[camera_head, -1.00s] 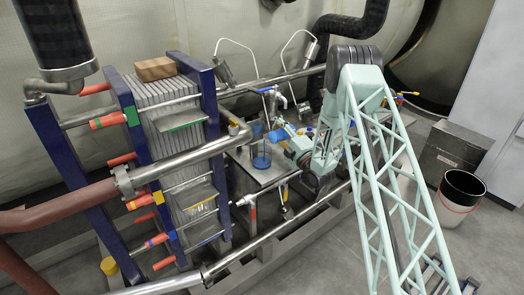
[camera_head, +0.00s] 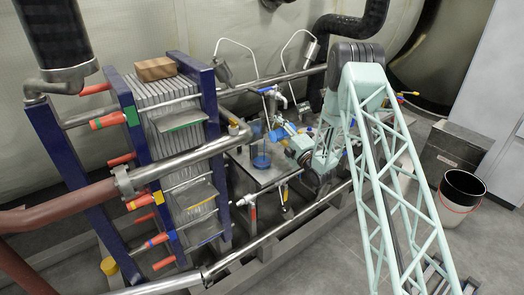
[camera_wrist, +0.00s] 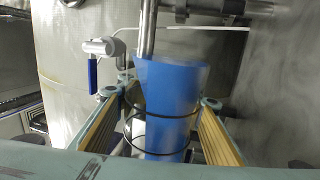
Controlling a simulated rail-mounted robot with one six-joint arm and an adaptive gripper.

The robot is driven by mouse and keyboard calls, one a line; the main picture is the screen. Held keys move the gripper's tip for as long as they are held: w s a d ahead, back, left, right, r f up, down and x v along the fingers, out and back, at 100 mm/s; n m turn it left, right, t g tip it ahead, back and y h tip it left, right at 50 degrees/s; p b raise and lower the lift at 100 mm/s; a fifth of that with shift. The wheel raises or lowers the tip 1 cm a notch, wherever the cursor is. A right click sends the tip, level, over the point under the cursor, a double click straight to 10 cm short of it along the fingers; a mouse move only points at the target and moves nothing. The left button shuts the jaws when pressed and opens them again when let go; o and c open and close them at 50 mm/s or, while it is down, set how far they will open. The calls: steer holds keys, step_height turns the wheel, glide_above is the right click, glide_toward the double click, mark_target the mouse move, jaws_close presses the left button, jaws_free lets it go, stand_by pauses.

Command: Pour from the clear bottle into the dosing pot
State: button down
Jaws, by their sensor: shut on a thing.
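In the wrist view the clear bottle (camera_wrist: 172,100), looking blue with its contents, stands between the two wood-lined fingers of my gripper (camera_wrist: 162,104). Thin black rings cross in front of it. In the head view my gripper (camera_head: 289,139) holds the bottle (camera_head: 281,131) tilted, its outer end pointing left, above and right of a clear pot. This pot, apparently the dosing pot (camera_head: 261,161), stands on the metal shelf and holds something blue low down. I cannot make out a stream between them.
The metal shelf (camera_head: 268,180) sits between a plate stack with blue end frames (camera_head: 190,130) and my arm. A steel pipe (camera_head: 190,152) crosses at the left. A blue-handled valve (camera_wrist: 93,72) shows left in the wrist view.

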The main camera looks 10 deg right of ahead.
steer(key=shift+s+a+n, duration=0.1)
steer(key=shift+a+n, duration=0.15)
steer(key=shift+n, duration=0.95)
stand_by(1.0)
steer(key=shift+s+a+r+n+g+y, duration=0.15)
steer(key=shift+r+n+g+y, duration=0.2)
steer(key=shift+n, duration=0.25)
stand_by(0.6)
steer(key=shift+w+d+f+m+t+h, duration=0.1)
steer(key=shift+d+f+m+t+h, duration=0.1)
steer(key=shift+m, duration=0.55)
steer(key=shift+w+d+f+m+t+h, duration=0.1)
steer(key=shift+f+m+h, duration=0.1)
steer(key=shift+m, duration=0.5)
steer(key=shift+w+d+f+m+t+h, duration=0.1)
steer(key=shift+f+m+t+h, duration=0.1)
steer(key=shift+m, duration=0.55)
steer(key=shift+f+m, duration=0.25)
steer(key=shift+m, duration=0.05)
